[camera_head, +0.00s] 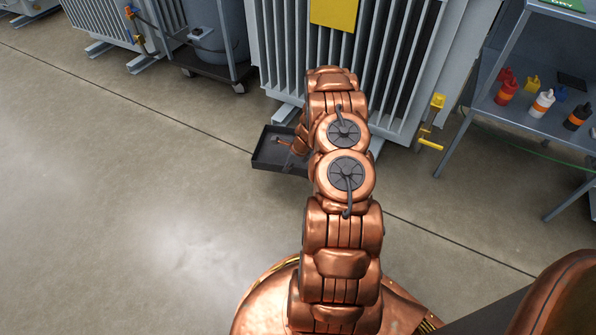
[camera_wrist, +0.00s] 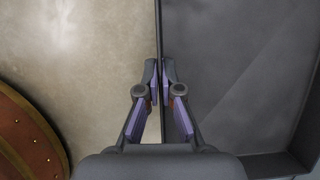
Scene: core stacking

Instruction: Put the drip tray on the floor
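The drip tray (camera_head: 268,163) is a dark grey, shallow rectangular pan at the foot of the large finned grey unit, left of my arm. Its right part is hidden behind my arm. In the wrist view the tray's dark inner floor (camera_wrist: 235,70) fills the right half, and its thin wall runs up the middle. My gripper (camera_wrist: 159,75) has its two fingers close together, one on each side of this wall, pinching it. In the head view my arm mostly hides the gripper. I cannot tell whether the tray touches the floor (camera_head: 120,200).
The finned grey unit (camera_head: 275,55) stands just behind the tray, with a yellow valve handle (camera_head: 431,143) at its right. A grey shelf (camera_head: 530,125) with several bottles stands at the right. A wheeled cart (camera_head: 212,66) stands behind left. The floor at left and front is clear.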

